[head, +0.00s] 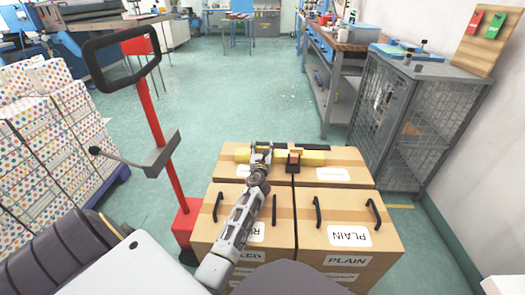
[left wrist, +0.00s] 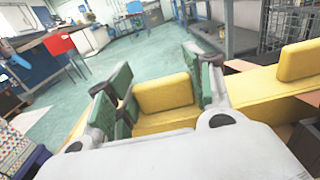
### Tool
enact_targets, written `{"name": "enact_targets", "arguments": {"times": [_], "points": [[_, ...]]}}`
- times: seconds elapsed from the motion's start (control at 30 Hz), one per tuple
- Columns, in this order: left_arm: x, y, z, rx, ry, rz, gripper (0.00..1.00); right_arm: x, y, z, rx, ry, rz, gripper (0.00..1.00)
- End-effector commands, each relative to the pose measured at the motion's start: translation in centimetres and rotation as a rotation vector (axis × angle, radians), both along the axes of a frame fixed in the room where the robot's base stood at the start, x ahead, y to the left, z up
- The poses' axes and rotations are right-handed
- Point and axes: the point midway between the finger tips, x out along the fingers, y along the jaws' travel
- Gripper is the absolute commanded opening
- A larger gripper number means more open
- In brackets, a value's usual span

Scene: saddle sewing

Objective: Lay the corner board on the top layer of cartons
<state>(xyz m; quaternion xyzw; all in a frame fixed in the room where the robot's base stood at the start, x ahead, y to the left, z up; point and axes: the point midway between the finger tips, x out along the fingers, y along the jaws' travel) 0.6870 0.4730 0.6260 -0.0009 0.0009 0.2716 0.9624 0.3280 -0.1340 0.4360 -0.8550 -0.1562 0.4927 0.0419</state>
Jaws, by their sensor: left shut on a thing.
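The corner board (head: 313,158) is a long yellow piece with raised yellow blocks. In the head view it lies crosswise at or just above the back of the top layer of cartons (head: 345,205); whether it touches them I cannot tell. My left gripper (head: 261,150) is shut on the board near its left part. In the left wrist view, the green-padded fingers of my left gripper (left wrist: 160,88) are on either side of a raised yellow block (left wrist: 165,93), and the board (left wrist: 260,90) runs off to the right. My right gripper is not in view.
A red post with a black loop handle (head: 150,100) stands left of the cartons. Dotted boxes (head: 50,130) are stacked at the far left. A grey mesh cabinet (head: 405,120) stands close on the right, by a workbench (head: 330,70). The green floor behind the cartons is clear.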

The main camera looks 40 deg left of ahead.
Motion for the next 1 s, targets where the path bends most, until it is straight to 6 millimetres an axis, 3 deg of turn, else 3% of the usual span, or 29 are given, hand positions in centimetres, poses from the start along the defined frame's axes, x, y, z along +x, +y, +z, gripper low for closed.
{"name": "enact_targets", "arguments": {"times": [0.47,0.5,0.67,1.0], "points": [[0.03,-0.01,-0.11,0.001,-0.002,-0.001,0.22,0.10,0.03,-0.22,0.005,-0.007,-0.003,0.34],[0.02,-0.01,-0.21,0.001,0.001,0.000,0.53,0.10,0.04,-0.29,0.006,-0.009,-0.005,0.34],[0.02,-0.01,-0.16,0.001,0.001,0.000,0.74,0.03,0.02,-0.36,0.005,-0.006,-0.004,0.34],[0.02,-0.01,-0.14,0.001,0.001,0.000,0.74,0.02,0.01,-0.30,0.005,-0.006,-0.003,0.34]]}}
